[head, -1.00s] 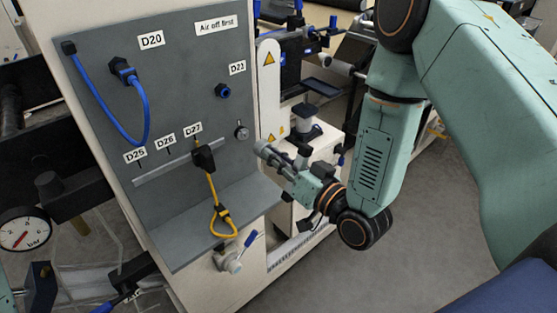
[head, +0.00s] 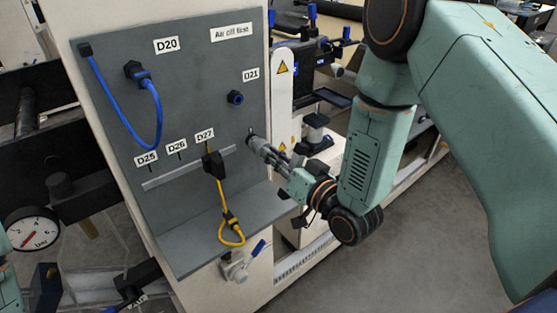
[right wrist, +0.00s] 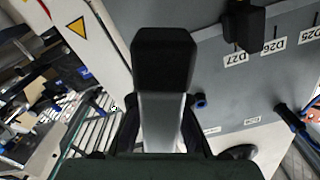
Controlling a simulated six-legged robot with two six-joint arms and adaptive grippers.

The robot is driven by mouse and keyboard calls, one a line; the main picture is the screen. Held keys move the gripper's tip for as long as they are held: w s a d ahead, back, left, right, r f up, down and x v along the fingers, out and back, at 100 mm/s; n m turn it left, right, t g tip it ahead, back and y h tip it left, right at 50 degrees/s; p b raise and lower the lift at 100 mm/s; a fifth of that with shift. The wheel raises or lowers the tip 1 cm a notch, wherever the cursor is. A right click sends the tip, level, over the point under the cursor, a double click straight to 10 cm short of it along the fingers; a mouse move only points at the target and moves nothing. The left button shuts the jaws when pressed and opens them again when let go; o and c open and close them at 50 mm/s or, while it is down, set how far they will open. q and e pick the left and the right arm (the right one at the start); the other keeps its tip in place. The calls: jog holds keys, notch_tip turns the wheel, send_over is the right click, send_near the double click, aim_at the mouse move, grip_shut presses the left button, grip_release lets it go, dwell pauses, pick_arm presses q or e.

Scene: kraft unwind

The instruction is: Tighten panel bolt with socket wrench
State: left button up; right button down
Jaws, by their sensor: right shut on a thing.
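The wrench end is at the panel bolt's place, right of the D27 label. The bolt is mostly hidden behind it, so I cannot tell whether the socket is seated around it. In the right wrist view, a black block (right wrist: 164,58) and grey shaft (right wrist: 161,122) stand between the dark fingers (right wrist: 160,140), hiding the bolt. My left gripper is not in view.
A yellow cable (head: 222,190) hangs from a black plug (head: 213,163) left of the wrench. A blue connector (head: 235,98) sits above it, and a blue hose (head: 158,115) loops at upper left. A grey ledge (head: 250,220) juts out below. Floor at right is clear.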

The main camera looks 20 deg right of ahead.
jog(key=shift+x, duration=0.85)
dwell(2.1)
jog(key=shift+r, duration=0.1)
jog(key=shift+m+p, duration=0.35)
jog(key=shift+m, duration=0.75)
jog(key=shift+m, duration=0.9)
jog(key=shift+w+m, duration=0.1)
jog(key=shift+m, duration=0.2)
jog(key=shift+m+p, duration=0.35)
jog(key=shift+m, duration=0.75)
